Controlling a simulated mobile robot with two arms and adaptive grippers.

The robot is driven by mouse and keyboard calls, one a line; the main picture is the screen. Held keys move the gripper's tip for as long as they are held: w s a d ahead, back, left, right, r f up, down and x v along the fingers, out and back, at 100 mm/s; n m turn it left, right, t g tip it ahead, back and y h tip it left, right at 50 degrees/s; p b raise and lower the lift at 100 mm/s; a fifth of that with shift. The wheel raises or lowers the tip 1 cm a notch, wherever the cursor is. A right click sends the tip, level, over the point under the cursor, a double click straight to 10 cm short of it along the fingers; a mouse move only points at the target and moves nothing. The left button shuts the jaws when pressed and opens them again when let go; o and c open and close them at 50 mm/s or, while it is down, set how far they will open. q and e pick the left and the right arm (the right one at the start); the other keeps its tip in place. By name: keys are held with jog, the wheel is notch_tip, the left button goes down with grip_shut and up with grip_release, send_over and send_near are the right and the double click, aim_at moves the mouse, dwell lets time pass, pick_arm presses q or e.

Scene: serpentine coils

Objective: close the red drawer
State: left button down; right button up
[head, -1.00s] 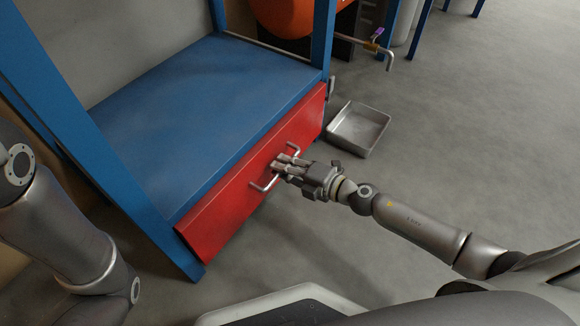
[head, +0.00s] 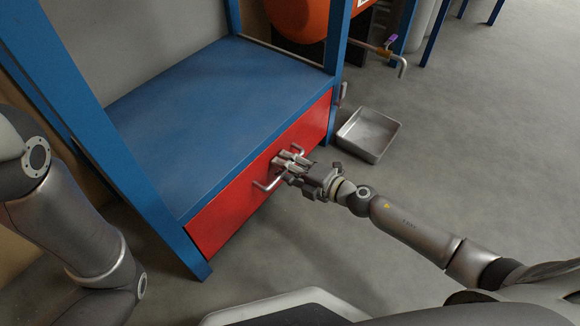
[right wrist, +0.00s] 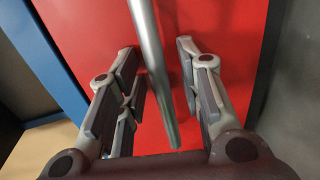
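The red drawer (head: 230,212) sits under the blue top of the workbench, and its front looks about flush with the blue frame in the head view. A metal bar handle (head: 266,186) is on its front. My right gripper (head: 282,162) is at the drawer front by the handle. In the right wrist view, its fingers (right wrist: 157,60) are apart, with the handle bar (right wrist: 152,65) between them and the red front close beyond. They are not closed on the bar. My left arm shows at the left edge of the head view, but its gripper is out of frame.
A grey metal tray (head: 368,134) lies on the floor right of the workbench. An orange tank (head: 297,18) with a pipe and a purple-handled valve (head: 390,42) stands behind. The blue workbench top (head: 200,115) is bare. Open floor lies to the right.

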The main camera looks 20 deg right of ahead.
jog(key=v, duration=1.2)
jog(key=shift+f, duration=0.1)
